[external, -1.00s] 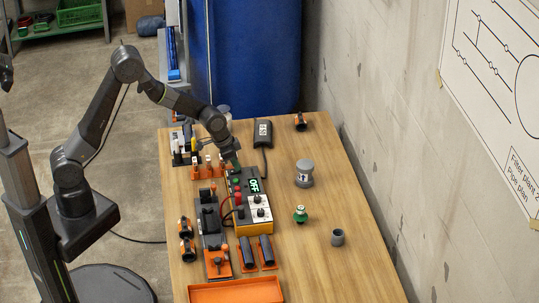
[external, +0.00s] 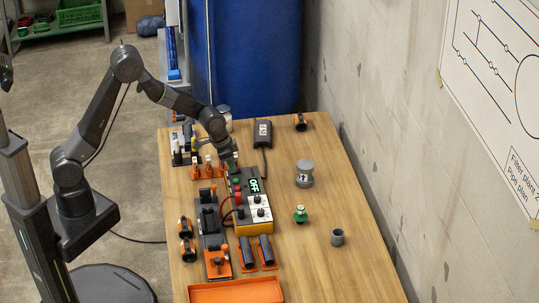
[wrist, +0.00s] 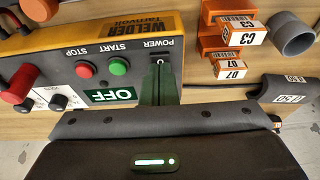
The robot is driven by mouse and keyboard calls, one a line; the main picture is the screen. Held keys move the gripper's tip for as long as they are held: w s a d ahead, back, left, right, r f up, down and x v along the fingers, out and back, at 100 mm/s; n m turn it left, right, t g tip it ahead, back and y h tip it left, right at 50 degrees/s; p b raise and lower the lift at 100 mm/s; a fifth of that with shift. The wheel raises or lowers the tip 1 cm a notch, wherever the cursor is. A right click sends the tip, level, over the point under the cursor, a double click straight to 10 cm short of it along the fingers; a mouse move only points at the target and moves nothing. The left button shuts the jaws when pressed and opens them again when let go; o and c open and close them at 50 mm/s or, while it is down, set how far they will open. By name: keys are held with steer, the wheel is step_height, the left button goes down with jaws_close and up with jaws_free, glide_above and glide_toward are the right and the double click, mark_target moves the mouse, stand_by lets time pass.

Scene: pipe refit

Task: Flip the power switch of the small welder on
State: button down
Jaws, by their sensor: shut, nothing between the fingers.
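The small welder (external: 247,222) is a yellow box with a dark and white control panel on the bench. The wrist view shows its panel upside down, with the label WELDER (wrist: 150,25). Its display (wrist: 112,95) reads OFF. The power switch (wrist: 160,63) is a small light toggle under the POWER label, beside the green START button (wrist: 118,66) and red STOP button (wrist: 85,70). My gripper (wrist: 158,78) is shut and empty, its fingertips right at the toggle. I cannot tell whether they touch it. In the external view my gripper (external: 234,164) is over the welder's far end.
Orange holders labelled C3 and 07 (wrist: 230,68) and a grey pipe piece (wrist: 291,33) are close beside the welder. A black device (external: 263,132) with a cable lies behind it. A grey canister (external: 304,174) and green-topped part (external: 300,214) stand to the right, with free bench around them.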

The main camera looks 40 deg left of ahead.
steer(key=shift+f, duration=0.1)
steer(key=shift+a+r+p, duration=0.1)
steer(key=shift+r+p, duration=0.25)
steer(key=shift+r, duration=0.2)
steer(key=v, duration=1.3)
steer(key=shift+w+d+r+b, duration=0.25)
steer(key=shift+w+d+b, duration=0.1)
steer(key=shift+w+d, duration=0.15)
steer(key=p+x, duration=0.1)
steer(key=x, duration=1.1)
steer(key=shift+d+f+p, duration=0.1)
steer(key=shift+f+p, duration=0.2)
steer(key=shift+w+f, duration=0.15)
steer(key=shift+f, duration=0.55)
